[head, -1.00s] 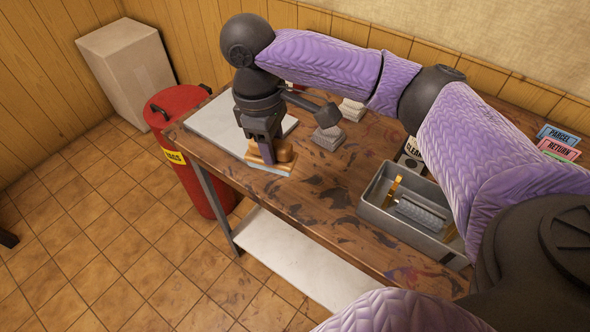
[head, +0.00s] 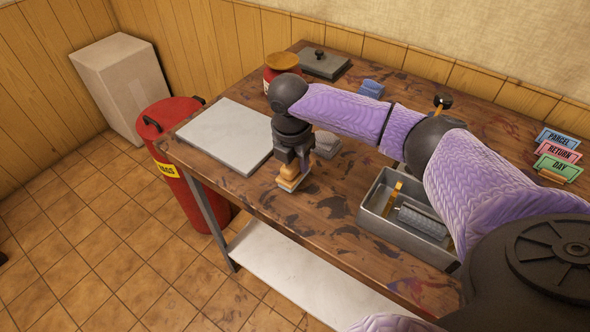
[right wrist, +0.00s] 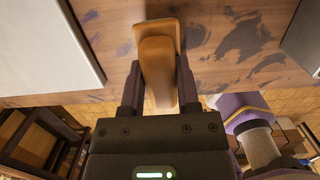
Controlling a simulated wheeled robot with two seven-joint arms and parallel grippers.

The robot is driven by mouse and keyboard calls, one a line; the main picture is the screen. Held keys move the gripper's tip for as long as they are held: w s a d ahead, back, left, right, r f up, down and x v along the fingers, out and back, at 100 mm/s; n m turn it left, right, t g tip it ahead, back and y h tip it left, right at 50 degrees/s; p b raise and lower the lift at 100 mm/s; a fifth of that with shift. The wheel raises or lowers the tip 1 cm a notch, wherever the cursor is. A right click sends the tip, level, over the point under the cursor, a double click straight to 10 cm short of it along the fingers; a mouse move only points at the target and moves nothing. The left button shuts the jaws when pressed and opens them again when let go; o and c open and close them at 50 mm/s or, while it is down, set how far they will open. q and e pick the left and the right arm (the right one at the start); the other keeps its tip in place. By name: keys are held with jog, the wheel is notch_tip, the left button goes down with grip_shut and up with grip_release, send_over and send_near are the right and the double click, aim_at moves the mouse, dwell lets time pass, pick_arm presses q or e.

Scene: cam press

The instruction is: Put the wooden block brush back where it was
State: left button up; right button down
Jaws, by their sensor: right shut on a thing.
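The wooden block brush (head: 292,179) has a tan wooden body and a pale underside. It is at the front part of the table, to the right of the white slab, and appears close above or on the tabletop; I cannot tell which. My right gripper (head: 291,165) is shut on it from above. In the right wrist view the brush (right wrist: 158,62) sits between the two fingers (right wrist: 158,88), its long body running away from the palm. My left gripper is not in view.
The white slab (head: 226,135) lies left on the table. A grey tray (head: 405,245) with a roller and a brass-coloured tool stands to the right. A red jar (head: 281,66), blue block (head: 371,88) and grey plate (head: 323,62) are behind. A red bin (head: 184,165) stands beside the table.

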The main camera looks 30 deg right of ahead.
jog(key=shift+f, duration=0.75)
jog(key=shift+c, duration=1.6)
grip_release()
